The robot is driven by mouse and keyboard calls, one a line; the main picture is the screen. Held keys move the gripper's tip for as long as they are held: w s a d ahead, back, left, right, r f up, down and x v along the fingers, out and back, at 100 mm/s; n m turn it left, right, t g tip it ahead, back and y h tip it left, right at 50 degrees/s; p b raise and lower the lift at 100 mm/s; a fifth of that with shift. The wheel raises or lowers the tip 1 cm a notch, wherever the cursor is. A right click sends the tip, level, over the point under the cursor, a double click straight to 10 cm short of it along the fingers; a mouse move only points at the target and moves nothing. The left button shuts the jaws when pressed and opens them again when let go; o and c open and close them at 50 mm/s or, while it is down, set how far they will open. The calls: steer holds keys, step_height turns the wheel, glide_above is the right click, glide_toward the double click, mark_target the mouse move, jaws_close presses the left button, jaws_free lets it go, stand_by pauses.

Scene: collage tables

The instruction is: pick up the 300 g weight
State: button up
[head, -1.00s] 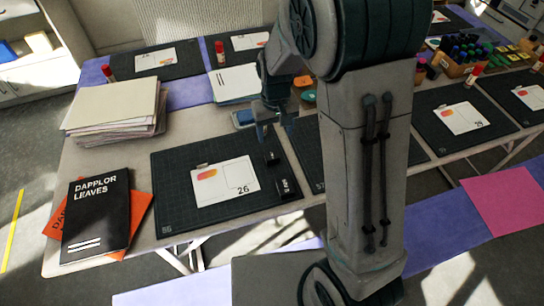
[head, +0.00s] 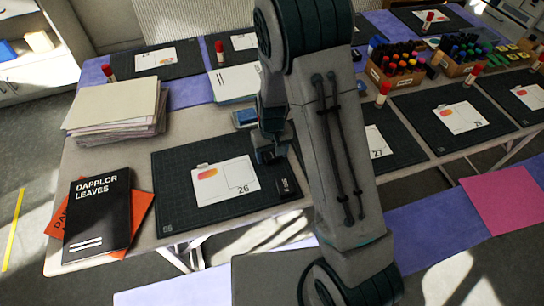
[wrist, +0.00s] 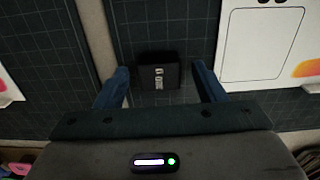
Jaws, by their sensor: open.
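A black block-shaped weight (wrist: 159,77) with a pale label stands on the dark cutting mat in the wrist view. The label is too small to read surely. My gripper (wrist: 162,88) is open, with one finger on each side of the weight and gaps between. In the head view my gripper (head: 268,155) is low over the right part of the mat and mostly hides this weight. A second black weight (head: 287,188) with pale marks lies nearer the front of the same mat, clear of the gripper. Its label is also unreadable.
A card marked 26 (head: 225,181) lies left of the weights on the mat (head: 175,190). A phone-like blue item (head: 245,117) and paper stacks (head: 113,108) lie behind. A black book (head: 96,215) is at the left. My arm hides part of the table to the right.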

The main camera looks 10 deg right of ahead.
steer(key=c, duration=1.3)
steer(key=shift+o, duration=0.2)
steer(key=shift+r, duration=0.1)
